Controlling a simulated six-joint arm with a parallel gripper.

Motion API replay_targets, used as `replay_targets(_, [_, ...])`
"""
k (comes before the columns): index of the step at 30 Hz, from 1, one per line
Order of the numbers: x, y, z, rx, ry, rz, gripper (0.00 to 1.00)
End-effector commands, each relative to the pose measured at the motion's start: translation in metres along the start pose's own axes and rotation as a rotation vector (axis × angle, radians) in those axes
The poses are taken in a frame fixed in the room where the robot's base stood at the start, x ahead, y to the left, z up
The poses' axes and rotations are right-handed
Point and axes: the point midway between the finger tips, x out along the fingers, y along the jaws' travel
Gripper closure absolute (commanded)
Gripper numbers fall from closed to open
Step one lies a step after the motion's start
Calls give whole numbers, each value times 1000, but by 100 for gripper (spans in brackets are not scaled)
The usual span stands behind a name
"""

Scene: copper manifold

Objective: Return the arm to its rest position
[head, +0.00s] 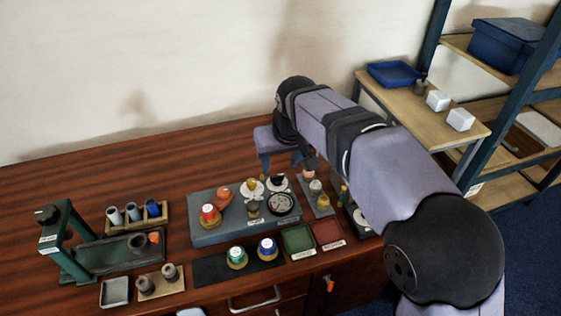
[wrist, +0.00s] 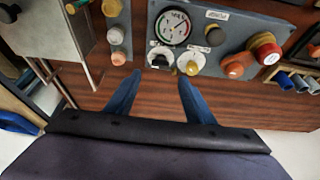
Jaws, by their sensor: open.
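My gripper (wrist: 155,98) is open, with its two blue fingers spread and nothing between them in the wrist view. In the head view my gripper (head: 282,160) is behind the grey manifold block (head: 210,236), partly hidden by my arm. The block carries a dial gauge (head: 281,204), a red-capped fitting (head: 209,214), an orange fitting (head: 223,194) and white round fittings (head: 252,188). In the wrist view the gauge (wrist: 172,27) and white fittings (wrist: 160,57) lie just beyond the fingertips. Contact between fingers and fittings is not visible.
Right of the block is a strip with small fittings (head: 318,197). A green press frame (head: 60,243) stands at left. A shelf with a blue tray (head: 394,73) is at right. The back-left table is clear.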

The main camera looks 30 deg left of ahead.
Motion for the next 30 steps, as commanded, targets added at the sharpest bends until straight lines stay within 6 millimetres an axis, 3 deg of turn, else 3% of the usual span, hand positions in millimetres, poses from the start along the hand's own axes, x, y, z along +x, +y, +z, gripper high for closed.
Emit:
replay_targets(9, [-5,8,2,11,-5,5,52])
replay_targets(13, [-21,37,13,56,-30,25,52])
replay_targets(16, [-41,74,32,118,-62,49,52])
replay_targets(20, [-77,128,76,226,-121,84,52])
replay_targets(24, [-120,175,140,361,-189,118,52])
replay_targets(30, [-178,204,236,549,-279,147,52])
